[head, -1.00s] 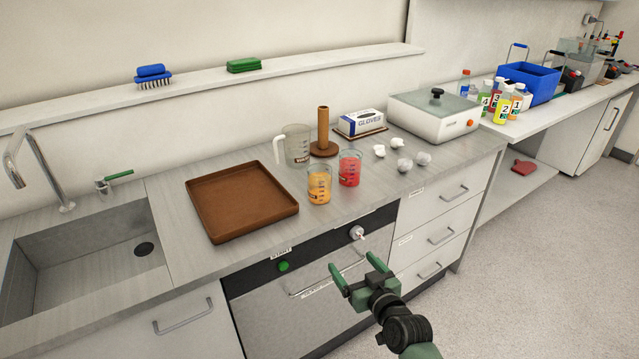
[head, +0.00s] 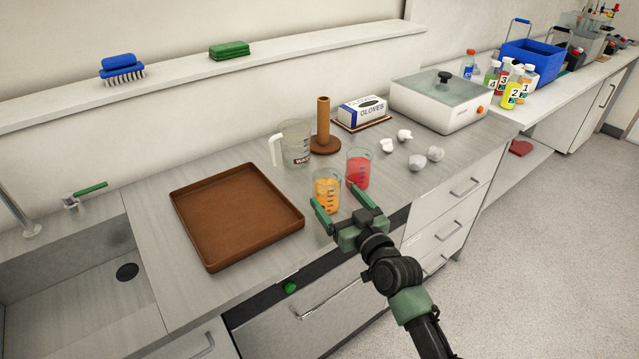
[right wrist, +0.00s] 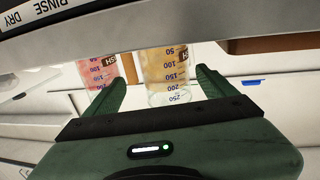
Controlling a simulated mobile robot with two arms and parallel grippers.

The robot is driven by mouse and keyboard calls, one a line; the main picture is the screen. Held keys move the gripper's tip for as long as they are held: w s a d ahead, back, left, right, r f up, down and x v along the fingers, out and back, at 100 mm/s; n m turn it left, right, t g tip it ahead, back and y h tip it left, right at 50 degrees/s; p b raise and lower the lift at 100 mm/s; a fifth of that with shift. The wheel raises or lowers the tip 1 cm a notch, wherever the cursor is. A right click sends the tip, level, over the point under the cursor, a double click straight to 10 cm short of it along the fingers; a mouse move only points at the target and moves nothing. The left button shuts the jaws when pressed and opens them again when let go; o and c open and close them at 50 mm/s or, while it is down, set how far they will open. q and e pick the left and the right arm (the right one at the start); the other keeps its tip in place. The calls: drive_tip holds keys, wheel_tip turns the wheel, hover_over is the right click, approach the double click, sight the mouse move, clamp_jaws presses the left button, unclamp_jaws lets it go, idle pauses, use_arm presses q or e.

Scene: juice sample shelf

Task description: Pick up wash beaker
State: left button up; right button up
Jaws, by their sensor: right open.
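Two clear graduated beakers stand upright on the counter, one with orange liquid (head: 326,191) and one with red liquid (head: 358,170). Behind them stands a clear jug (head: 294,146) with a white handle and a label that seems to begin "WAS". My right gripper (head: 342,207) is open and empty at the counter's front edge, its fingers pointing toward the beakers. In the right wrist view, upside down, the orange beaker (right wrist: 167,72) shows between the fingers and the red beaker (right wrist: 98,74) beside one finger. Both have labels ending in "SH". My left gripper is out of view.
A brown tray (head: 292,222) lies left of the beakers. A brown peg stand (head: 323,128), a glove box (head: 362,112), crumpled white pieces (head: 417,162) and a lidded white device (head: 440,107) stand behind and to the right. The sink (head: 75,290) is at left.

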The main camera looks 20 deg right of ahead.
sight(335, 198)
drive_tip(key=shift+w+r, duration=0.15)
drive_tip(key=shift+w, duration=0.2)
drive_tip(key=shift+w+a, duration=0.2)
drive_tip(key=shift+w, duration=0.35)
drive_tip(key=shift+w+a, duration=0.2)
drive_tip(key=shift+w, duration=0.35)
drive_tip(key=w, duration=0.2)
drive_tip(key=w+a, duration=0.1)
drive_tip(key=shift+w+f+p, duration=0.2)
drive_tip(key=shift+f+p, duration=0.05)
drive_tip(key=shift+p, duration=0.15)
drive_tip(key=shift+w+a, duration=0.1)
drive_tip(key=shift+w, duration=0.3)
drive_tip(key=c, duration=1.3)
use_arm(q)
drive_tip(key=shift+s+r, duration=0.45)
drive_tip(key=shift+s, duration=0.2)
use_arm(e)
drive_tip(key=shift+c, duration=1.4)
